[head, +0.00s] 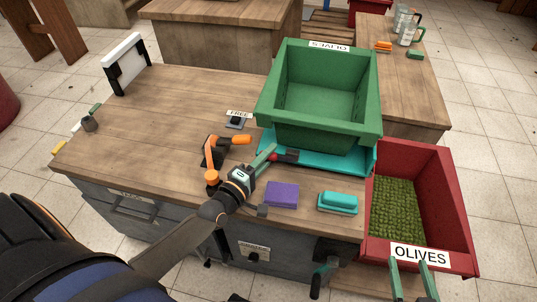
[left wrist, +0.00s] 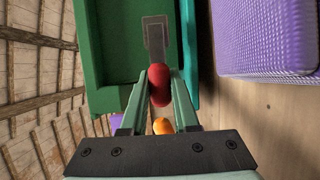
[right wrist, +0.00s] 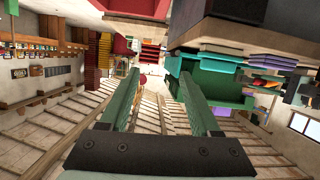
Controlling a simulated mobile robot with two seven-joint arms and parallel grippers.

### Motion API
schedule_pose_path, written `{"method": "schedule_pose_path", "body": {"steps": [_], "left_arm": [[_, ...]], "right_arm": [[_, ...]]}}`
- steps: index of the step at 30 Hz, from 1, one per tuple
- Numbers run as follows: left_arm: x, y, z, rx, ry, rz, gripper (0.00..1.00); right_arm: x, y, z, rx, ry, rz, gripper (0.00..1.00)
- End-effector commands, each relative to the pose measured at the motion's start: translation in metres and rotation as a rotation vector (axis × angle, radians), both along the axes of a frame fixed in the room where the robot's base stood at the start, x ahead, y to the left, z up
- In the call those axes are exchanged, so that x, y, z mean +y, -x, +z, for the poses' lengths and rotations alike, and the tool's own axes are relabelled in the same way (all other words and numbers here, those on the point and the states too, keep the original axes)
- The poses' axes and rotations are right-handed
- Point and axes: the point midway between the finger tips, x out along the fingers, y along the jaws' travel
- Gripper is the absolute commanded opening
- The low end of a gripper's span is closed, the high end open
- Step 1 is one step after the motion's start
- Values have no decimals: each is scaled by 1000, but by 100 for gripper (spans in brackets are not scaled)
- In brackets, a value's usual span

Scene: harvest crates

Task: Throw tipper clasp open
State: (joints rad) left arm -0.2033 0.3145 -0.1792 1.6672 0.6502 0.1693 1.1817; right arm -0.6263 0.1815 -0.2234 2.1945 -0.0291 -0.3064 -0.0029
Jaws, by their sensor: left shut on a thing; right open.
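The tipper's teal tray (head: 365,160) stands on the wooden counter, with a green crate (head: 320,124) on it. The clasp's red handle (head: 288,157) is at the tray's near left side. In the left wrist view the red handle (left wrist: 159,87) sits between the fingers, with a grey metal lever (left wrist: 155,38) running beyond it against the green crate wall. My left gripper (head: 270,156) is shut on the red handle. My right gripper (head: 413,279) is open and empty, low in front of the red crate; its fingers also stand apart in the right wrist view (right wrist: 162,98).
A red crate (head: 455,225) of green olives, labelled OLIVES, stands right of the counter. An orange-handled device (head: 213,157) is left of my left gripper. A small sign reading FREE (head: 238,114) stands behind. A purple block (head: 282,195) and a teal block (head: 338,201) lie near the front edge.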

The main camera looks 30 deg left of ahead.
Motion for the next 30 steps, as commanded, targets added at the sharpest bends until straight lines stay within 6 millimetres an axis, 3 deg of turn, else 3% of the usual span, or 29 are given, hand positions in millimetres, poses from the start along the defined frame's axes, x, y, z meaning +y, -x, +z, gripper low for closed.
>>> {"method": "schedule_pose_path", "body": {"steps": [26, 30], "left_arm": [[0, 0, 1, 0, 2, 7, 0], [-1, 2, 3, -2, 5, 45, 0]], "right_arm": [[0, 1, 1, 5, -1, 1, 64], [2, 19, -30, 148, -2, -5, 64]]}}
